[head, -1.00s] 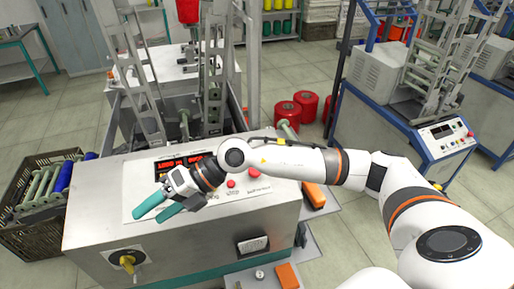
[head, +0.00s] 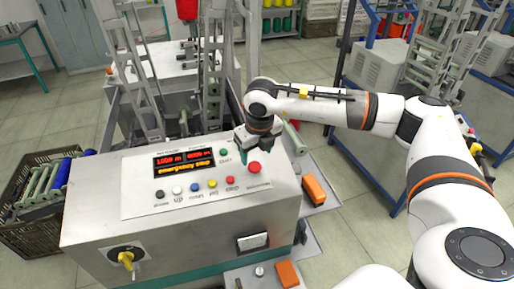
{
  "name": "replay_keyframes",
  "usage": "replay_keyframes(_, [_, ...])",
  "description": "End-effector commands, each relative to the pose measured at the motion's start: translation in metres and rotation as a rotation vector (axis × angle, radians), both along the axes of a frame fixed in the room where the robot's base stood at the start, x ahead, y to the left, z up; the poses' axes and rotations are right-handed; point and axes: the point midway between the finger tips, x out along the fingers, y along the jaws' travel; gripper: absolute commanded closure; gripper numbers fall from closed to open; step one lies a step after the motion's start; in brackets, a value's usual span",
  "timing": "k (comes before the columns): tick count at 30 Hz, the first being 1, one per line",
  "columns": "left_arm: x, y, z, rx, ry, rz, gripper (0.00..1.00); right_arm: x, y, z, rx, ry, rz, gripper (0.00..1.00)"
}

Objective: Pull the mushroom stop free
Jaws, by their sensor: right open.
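The red mushroom stop (head: 254,168) sits at the right end of the machine's sloping control panel (head: 140,208). It is larger than the other buttons and shows clear of my fingers. My right gripper (head: 245,154) is open and points down at the panel's upper right edge, just above and behind the mushroom stop in the picture. Its teal fingers are partly hidden by the gripper body, and I cannot tell whether they touch anything. The display (head: 184,163) reads "emergency stop" in orange under red figures. My left gripper is out of view.
A row of small buttons, including a red one (head: 230,180), lies left of the stop. A green button (head: 223,152) is close to my right gripper. A crate of bobbins (head: 30,225) stands at left.

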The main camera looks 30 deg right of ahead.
Motion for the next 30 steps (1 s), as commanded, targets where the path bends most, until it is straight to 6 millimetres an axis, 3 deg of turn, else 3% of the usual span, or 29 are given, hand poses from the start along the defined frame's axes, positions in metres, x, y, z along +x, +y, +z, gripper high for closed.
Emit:
replay_keyframes(9, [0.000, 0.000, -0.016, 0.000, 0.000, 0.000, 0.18, 0.006, -0.002, -0.034, 0.001, 0.001, 0.001, 0.38])
replay_keyframes(15, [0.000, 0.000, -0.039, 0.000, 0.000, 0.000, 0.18, 0.011, -0.003, -0.055, 0.002, -0.001, 0.001, 0.38])
replay_keyframes(30, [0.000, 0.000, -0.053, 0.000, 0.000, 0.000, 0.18, 0.015, -0.004, -0.068, 0.001, -0.001, 0.003, 0.38])
